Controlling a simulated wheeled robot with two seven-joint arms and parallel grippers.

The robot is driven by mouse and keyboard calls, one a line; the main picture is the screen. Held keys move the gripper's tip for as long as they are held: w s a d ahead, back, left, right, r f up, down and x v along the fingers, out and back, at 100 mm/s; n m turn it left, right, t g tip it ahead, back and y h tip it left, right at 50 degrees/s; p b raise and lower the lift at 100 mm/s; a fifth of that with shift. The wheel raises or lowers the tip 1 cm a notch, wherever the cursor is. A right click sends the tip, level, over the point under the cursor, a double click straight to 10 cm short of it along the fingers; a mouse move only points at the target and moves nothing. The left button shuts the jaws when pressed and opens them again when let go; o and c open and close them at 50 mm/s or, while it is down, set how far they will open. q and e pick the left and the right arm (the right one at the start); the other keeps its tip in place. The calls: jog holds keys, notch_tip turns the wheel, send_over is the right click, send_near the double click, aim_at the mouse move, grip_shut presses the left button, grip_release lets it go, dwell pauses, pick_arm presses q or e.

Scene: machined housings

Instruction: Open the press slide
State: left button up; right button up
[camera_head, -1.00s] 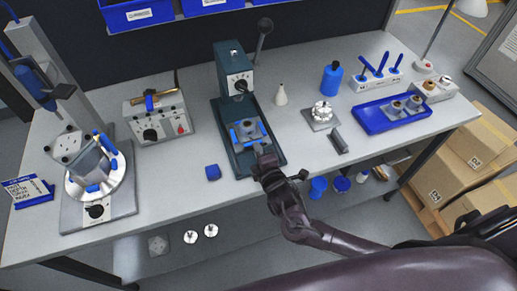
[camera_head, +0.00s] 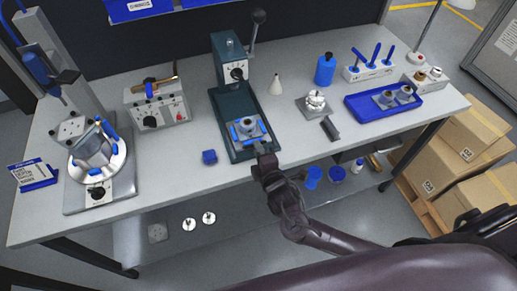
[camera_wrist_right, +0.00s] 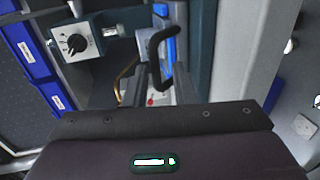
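The dark green press (camera_head: 229,62) stands at the back middle of the bench, its lever up at its right. Its slide (camera_head: 246,131) sits low on the press base and carries a grey fixture with blue clamps. My right gripper (camera_head: 264,150) is at the slide's front edge. In the right wrist view, a black curved handle (camera_wrist_right: 163,62) lies between the two grey fingertips of my right gripper (camera_wrist_right: 164,75). The fingers stand apart with gaps beside the handle; I see no clear contact. My left gripper is not in view.
A blue tray (camera_head: 372,117) lies further right.

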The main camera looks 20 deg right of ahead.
jog(key=shift+o, duration=0.5)
jog(key=shift+r, duration=0.15)
jog(key=shift+s, duration=0.3)
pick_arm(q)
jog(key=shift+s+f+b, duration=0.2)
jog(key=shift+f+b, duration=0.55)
pick_arm(e)
jog(key=v, duration=0.7)
jog(key=shift+s, duration=0.2)
jog(key=shift+r, duration=0.1)
